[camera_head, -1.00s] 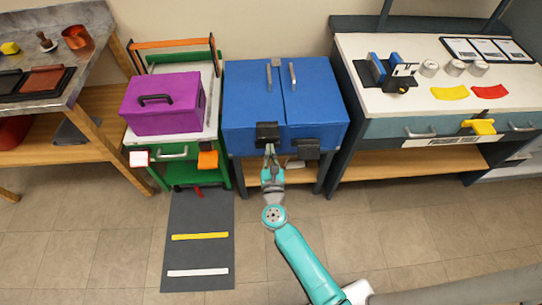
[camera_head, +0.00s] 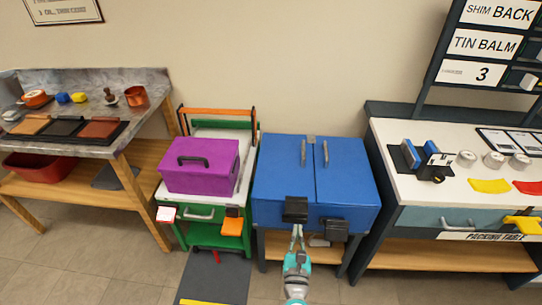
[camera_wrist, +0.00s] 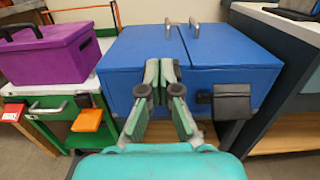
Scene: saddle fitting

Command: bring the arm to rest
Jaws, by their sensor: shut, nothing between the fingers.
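My gripper (camera_head: 297,238) is low in front of the blue cabinet (camera_head: 281,189), which has two lids with grey handles. In the wrist view my gripper (camera_wrist: 163,80) has its two teal fingers nearly together, with nothing between them. The fingertips overlap the cabinet's front face (camera_wrist: 221,82) in that view. I cannot tell whether they touch it. In the head view the fingertips sit just below a black block (camera_head: 295,209) on the cabinet's front. A second black block (camera_head: 334,229) is to its right, and it also shows in the wrist view (camera_wrist: 231,104).
A green cart (camera_head: 222,228) with a purple box (camera_head: 200,166) stands left of the cabinet. A packing table (camera_head: 420,213) stands right, with tins and colored pieces. A wooden workbench (camera_head: 150,77) is at far left. A dark mat (camera_head: 213,275) lies on the floor before the cart.

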